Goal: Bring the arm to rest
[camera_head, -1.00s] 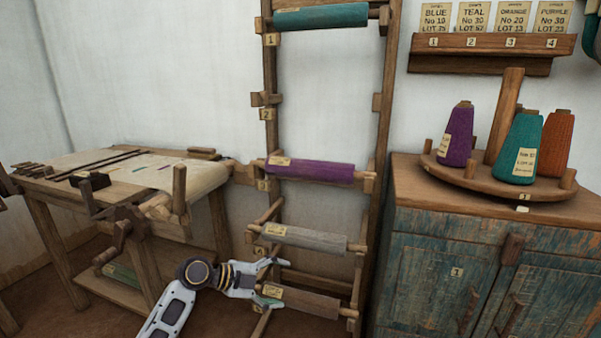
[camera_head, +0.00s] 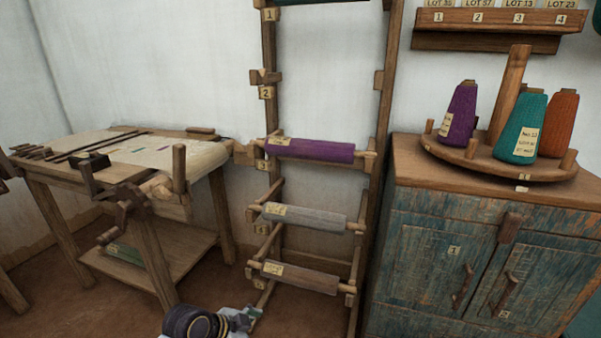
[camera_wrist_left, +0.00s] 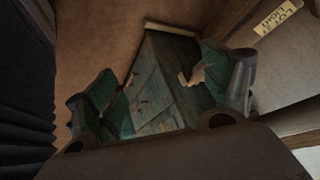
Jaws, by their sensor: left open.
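My left gripper (camera_head: 240,319) is low at the bottom edge of the head view, in front of the foot of the rack. It is apart from the brown roller (camera_head: 302,278) on the lowest rung. In the left wrist view its two fingers (camera_wrist_left: 160,97) stand wide apart with nothing between them. The worn blue-green cabinet (camera_wrist_left: 168,82) shows beyond the gap. Most of my left arm is out of the head view. My right gripper is in neither view.
The rack (camera_head: 384,120) holds a purple roller (camera_head: 310,149), a grey roller (camera_head: 305,217) and the brown one. The loom table (camera_head: 200,160) stands left. The cabinet (camera_head: 425,250) at right carries a turntable (camera_head: 455,159) with three yarn cones.

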